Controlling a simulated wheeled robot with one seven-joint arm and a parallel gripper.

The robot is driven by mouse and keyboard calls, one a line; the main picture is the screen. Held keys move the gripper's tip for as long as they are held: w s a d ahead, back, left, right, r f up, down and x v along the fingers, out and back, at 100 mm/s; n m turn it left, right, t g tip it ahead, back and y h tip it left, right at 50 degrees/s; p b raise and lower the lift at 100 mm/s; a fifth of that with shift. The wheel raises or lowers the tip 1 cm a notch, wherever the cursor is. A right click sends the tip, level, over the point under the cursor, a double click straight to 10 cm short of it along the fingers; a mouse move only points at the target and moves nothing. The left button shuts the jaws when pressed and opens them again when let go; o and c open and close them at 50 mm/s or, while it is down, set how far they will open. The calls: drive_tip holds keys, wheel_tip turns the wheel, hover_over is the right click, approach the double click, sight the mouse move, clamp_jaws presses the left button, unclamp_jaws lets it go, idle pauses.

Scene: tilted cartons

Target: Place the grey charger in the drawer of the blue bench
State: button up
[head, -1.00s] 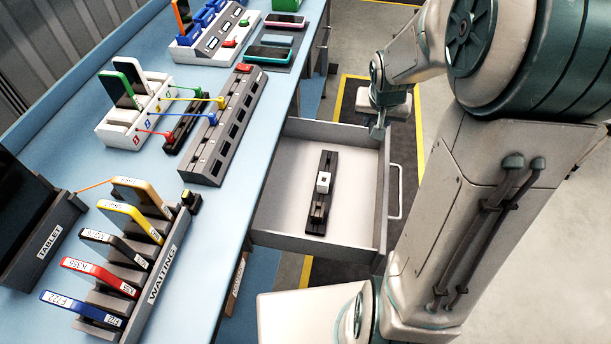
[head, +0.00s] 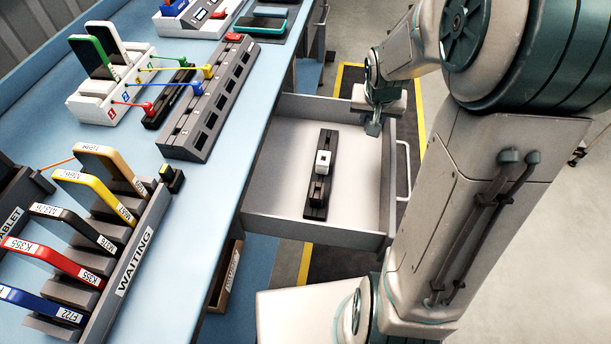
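The open drawer (head: 268,150) sticks out from the right side of the blue bench (head: 232,190). On its floor a black rail (head: 316,211) holds a white block-shaped charger (head: 323,158) and, in front of it, a dark grey or black block (head: 319,190). I cannot tell whether this dark block is the grey charger; no other plainly grey charger block shows. My gripper (head: 373,128) points down at the drawer's far right corner, apart from the rail. Its fingers are small and seen edge-on, so their opening and anything between them cannot be made out.
The drawer handle (head: 407,170) is on the right, near my arm. The drawer floor beside the rail is clear.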

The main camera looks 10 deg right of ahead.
drive_tip(key=b, duration=0.2)
hover_over(329, 135)
drive_tip(key=s, duration=0.1)
drive_tip(key=f, duration=0.7)
drive_tip(key=shift+s+a+f, duration=0.2)
drive_tip(key=shift+a, duration=0.1)
wheel_tip(329, 135, down, 4)
drive_tip(key=shift+f, duration=0.1)
drive_tip(key=shift+b, duration=0.3)
drive_tip(key=shift+f+b, duration=0.3)
drive_tip(key=shift+b, duration=0.1)
drive_tip(key=o, duration=1)
drive_tip(key=shift+r, duration=0.1)
